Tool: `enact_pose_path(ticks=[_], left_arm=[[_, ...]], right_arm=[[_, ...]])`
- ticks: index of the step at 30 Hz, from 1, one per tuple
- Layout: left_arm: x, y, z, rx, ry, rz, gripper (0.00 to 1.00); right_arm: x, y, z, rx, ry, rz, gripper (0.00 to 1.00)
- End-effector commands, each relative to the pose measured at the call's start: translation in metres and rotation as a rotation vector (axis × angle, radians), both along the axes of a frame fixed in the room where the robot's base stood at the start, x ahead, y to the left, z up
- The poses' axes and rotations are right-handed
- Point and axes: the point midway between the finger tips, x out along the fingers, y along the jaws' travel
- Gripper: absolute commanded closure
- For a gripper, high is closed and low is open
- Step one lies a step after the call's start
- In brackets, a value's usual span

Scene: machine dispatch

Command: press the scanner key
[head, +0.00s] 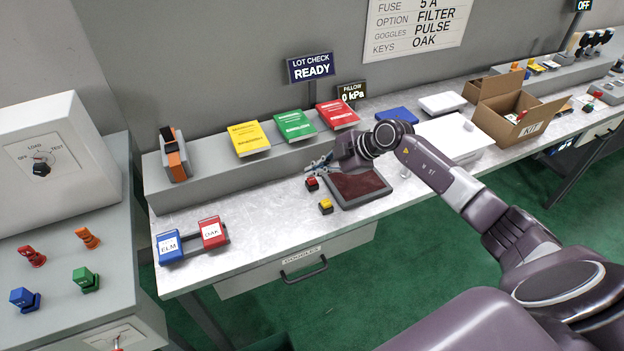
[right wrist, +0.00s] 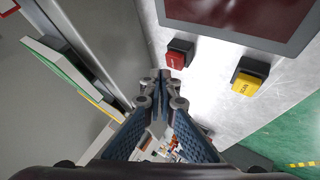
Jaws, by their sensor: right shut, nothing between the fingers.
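The yellow key (head: 326,206) sits on the bench at the front left of a dark red-screened panel (head: 360,187); in the right wrist view the yellow key (right wrist: 247,84) carries lettering that looks like SCAN. A red key (head: 312,184) sits behind it, beside the same panel. My right gripper (head: 318,165) is shut and empty, above the bench just behind the red key. In the right wrist view its fingertips (right wrist: 161,76) are beside the red key (right wrist: 178,56) and apart from the yellow one. My left gripper is out of view.
Blue and red ELM and OAK blocks (head: 212,233) lie at the bench's left end. A cardboard KIT box (head: 513,112) stands to the right. Bare bench top (head: 262,213) lies left of the keys.

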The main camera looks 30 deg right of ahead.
Motion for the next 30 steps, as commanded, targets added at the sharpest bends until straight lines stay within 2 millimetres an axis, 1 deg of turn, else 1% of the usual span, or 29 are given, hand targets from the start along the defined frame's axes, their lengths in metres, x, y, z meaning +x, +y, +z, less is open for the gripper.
enact_pose_path(ticks=[10,30], left_arm=[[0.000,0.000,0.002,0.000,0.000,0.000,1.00],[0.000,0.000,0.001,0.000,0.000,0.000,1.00]], right_arm=[[0.000,0.000,-0.008,0.001,0.001,0.000,1.00],[0.000,0.000,-0.012,0.001,0.000,-0.001,1.00]])
